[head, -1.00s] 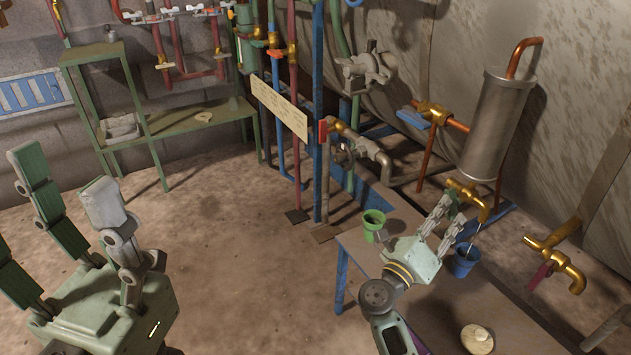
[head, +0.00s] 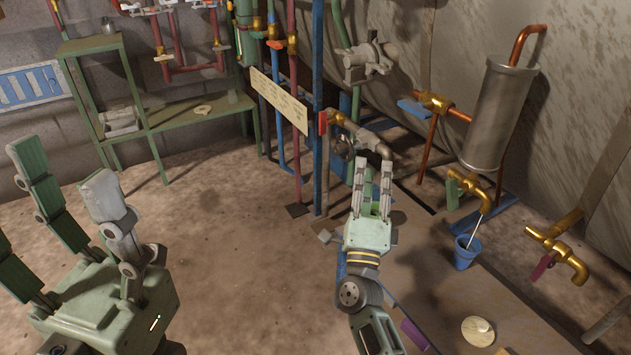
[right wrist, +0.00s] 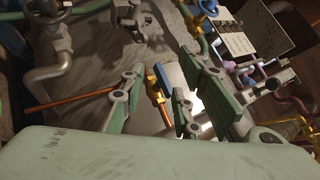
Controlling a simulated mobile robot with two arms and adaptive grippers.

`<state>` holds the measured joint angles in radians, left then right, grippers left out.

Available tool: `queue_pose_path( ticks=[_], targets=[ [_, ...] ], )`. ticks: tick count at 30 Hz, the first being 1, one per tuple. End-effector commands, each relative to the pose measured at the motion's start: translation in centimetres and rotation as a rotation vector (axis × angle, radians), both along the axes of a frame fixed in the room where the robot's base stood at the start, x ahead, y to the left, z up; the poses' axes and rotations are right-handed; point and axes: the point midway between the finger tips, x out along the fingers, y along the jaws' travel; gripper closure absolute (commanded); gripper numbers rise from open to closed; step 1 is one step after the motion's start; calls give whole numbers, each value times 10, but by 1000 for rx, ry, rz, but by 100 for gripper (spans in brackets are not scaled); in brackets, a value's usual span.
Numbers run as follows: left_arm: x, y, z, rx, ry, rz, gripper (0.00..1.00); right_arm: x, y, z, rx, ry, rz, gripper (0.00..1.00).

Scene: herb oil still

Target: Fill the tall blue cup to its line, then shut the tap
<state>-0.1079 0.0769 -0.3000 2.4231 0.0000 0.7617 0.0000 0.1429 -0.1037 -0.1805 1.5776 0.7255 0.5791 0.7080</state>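The blue cup (head: 466,254) stands on the table under the spout of a brass tap with a green handle (head: 453,194). A thin pale stream runs from the spout into the cup. I cannot make out the cup's line or liquid level. My right gripper (head: 373,166) is left of this tap and cup, its fingers apart with nothing visibly held; its fingers also show apart in the right wrist view (right wrist: 165,100). A green patch between them in the head view may be the green cup, mostly hidden. My left gripper (head: 75,190) is open and empty at the far left.
A metal cylinder (head: 497,115) stands behind the tap. A pale round piece (head: 478,331) and a purple item (head: 416,335) lie near the front. The table's middle (head: 430,285) is clear.

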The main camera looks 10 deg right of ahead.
Motion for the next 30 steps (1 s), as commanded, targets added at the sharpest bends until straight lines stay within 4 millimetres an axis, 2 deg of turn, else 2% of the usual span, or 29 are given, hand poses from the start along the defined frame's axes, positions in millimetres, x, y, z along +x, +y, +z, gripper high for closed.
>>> queue_pose_path(
  ticks=[7, 15, 21, 30],
  targets=[
    [0, 0, -7, 0, 0, 0, 35, 17, 47, 1, -246, 64, 67, 71],
    [0, 0, -13, 0, 0, 0, 35, 34, 92, -13, -535, 159, 112, 71],
    [0, 0, -16, 0, 0, 0, 35, 41, 108, -25, -675, 215, 121, 71],
    [0, 0, -16, 0, 0, 0, 35, 43, 112, -28, -716, 232, 121, 71]
  ],
)
